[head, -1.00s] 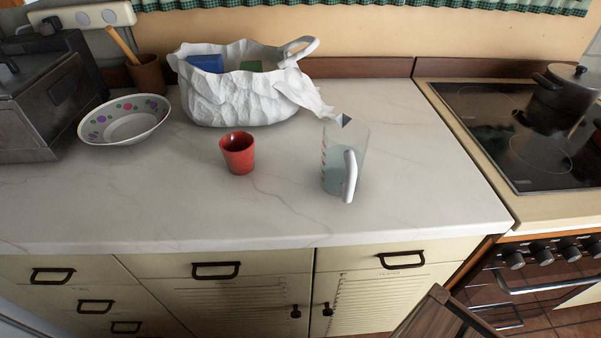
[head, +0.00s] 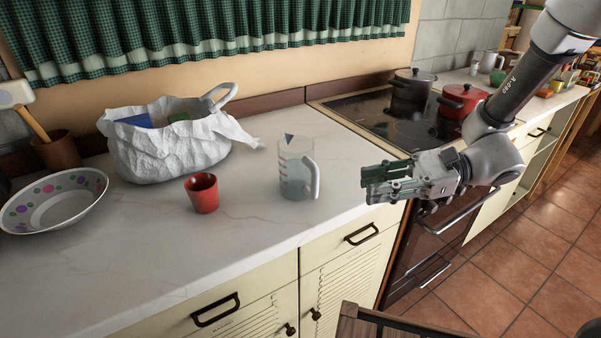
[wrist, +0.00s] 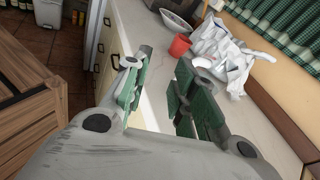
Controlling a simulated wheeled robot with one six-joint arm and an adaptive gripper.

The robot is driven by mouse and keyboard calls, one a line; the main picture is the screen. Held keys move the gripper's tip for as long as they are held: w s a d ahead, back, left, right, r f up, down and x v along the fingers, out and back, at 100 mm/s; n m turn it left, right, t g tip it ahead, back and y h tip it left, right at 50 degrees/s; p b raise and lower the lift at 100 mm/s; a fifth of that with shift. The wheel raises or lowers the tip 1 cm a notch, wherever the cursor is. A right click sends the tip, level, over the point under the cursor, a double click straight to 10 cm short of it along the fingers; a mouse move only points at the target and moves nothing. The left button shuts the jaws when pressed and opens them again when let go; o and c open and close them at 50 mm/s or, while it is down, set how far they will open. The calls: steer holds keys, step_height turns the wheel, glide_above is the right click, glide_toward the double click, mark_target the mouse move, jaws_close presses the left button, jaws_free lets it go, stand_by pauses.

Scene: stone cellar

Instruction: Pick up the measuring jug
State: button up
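The measuring jug (head: 293,176) is clear, with a white handle on its right side and markings on its wall. It stands upright on the pale marble counter (head: 120,262) in the head view. My gripper (head: 366,181) is right of the jug and apart from it, with its fingers pointing left toward it. In the wrist view the green-padded fingers of my gripper (wrist: 164,62) are spread, with nothing held between them. In that view the jug is hard to make out, probably largely hidden behind the right finger.
A red cup (head: 202,195) stands left of the jug. The stove (head: 350,105) holds a dark pot (head: 411,92) and a red pot (head: 460,103). A wooden crate (wrist: 30,110) shows in the wrist view.

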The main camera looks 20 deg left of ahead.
mark_target(313, 196)
steer(key=w+a+f+m+y, duration=0.1)
steer(key=a, duration=0.1)
steer(key=w+a+f+m+t, duration=0.1)
steer(key=w+a+f+m+y, duration=0.1)
steer(key=a+m, duration=0.1)
steer(key=shift+w+a+f+t+y, duration=0.1)
steer(key=shift+a+f+t+y, duration=0.2)
steer(key=shift+a+f, duration=0.05)
steer(key=x, duration=0.7)
steer(key=shift+a, duration=0.15)
jaws_close()
